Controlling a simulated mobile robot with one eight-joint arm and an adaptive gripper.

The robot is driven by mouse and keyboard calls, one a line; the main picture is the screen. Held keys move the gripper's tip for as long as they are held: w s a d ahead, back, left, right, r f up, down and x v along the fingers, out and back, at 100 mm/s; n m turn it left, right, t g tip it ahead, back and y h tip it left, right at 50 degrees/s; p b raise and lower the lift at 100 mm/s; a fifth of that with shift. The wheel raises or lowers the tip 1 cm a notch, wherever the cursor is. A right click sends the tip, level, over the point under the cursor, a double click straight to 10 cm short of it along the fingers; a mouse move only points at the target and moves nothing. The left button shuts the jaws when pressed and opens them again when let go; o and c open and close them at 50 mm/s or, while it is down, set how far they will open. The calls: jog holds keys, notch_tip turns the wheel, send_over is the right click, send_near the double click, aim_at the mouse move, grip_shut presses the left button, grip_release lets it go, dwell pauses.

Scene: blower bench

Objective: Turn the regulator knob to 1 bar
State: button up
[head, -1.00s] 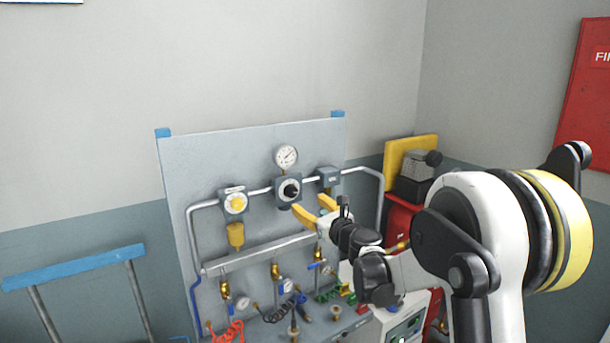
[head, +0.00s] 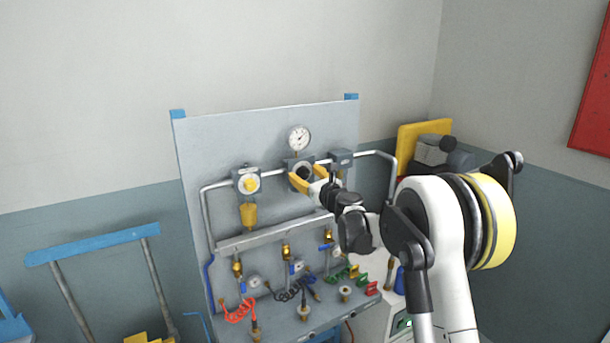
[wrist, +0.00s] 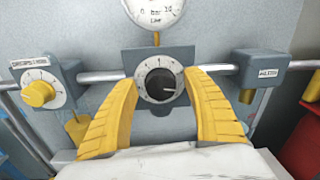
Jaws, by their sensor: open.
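The regulator knob (wrist: 161,84) is black, on a white scale ring on a grey block (wrist: 188,57) in the middle of the panel. It shows between my fingers in the wrist view, with a light pointer mark toward the right. My gripper (wrist: 158,100) is open, its yellow fingers on either side of the knob in that view. In the head view my gripper (head: 305,176) is at the regulator and partly covers it. I cannot tell whether the fingers touch the knob. The pressure gauge (head: 300,138) sits above the regulator; its lower edge (wrist: 155,22) shows in the wrist view.
A yellow knob (wrist: 38,93) on a dial block is to the left, and a grey labelled block (wrist: 259,68) to the right, along a metal pipe (wrist: 103,76). Below are a manifold bar (head: 270,233), brass valves and coiled hoses. A blue-topped rail (head: 95,243) stands at left.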

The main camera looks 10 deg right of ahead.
jog(key=c, duration=1.2)
